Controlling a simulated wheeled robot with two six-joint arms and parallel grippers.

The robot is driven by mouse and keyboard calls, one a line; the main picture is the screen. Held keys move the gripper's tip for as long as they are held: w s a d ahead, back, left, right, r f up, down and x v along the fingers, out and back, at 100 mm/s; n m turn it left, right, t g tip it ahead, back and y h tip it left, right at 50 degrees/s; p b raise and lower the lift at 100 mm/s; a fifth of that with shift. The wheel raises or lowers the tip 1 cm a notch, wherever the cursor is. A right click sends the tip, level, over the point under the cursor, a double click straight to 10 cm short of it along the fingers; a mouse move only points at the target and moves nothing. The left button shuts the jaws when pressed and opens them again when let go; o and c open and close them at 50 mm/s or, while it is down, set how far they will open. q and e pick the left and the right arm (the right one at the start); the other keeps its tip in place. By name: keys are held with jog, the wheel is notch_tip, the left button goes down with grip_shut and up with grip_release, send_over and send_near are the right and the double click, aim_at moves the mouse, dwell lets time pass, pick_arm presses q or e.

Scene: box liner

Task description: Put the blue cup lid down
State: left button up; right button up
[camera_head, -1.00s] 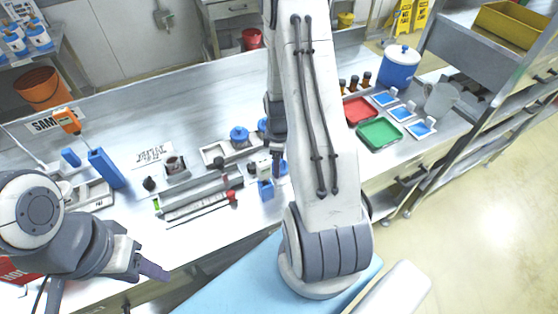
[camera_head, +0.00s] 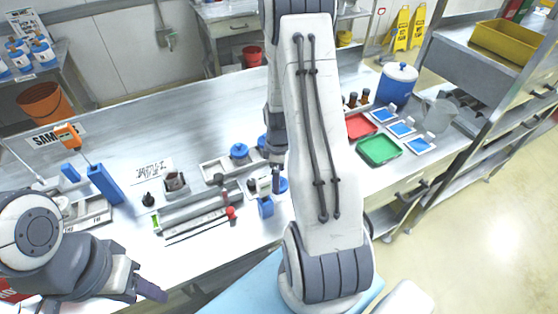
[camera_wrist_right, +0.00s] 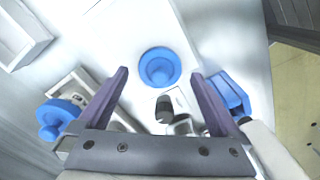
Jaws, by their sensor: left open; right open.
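A round blue lid with a knob (camera_wrist_right: 160,67) lies on the white bench top in the right wrist view, ahead of and between my right fingertips. It appears to be the blue disc partly hidden by my arm in the head view (camera_head: 281,185). My right gripper (camera_wrist_right: 159,76) is open, with nothing held between its fingers. A second blue lid (camera_wrist_right: 57,117) sits at the left on a pale tray; in the head view a blue knobbed lid (camera_head: 239,151) sits on the tray. My left gripper (camera_head: 150,290) is empty at the lower left, away from the lids.
A blue block-like holder (camera_head: 265,207) stands close to my right gripper. A long grey rail-like tool (camera_head: 195,212) lies to its left. Red (camera_head: 359,126) and green (camera_head: 379,150) trays and a blue canister (camera_head: 397,85) stand at right. The back bench strip is clear.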

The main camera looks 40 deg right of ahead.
notch_tip(320, 180, up, 10)
jog(key=b, duration=0.1)
dwell(0.7)
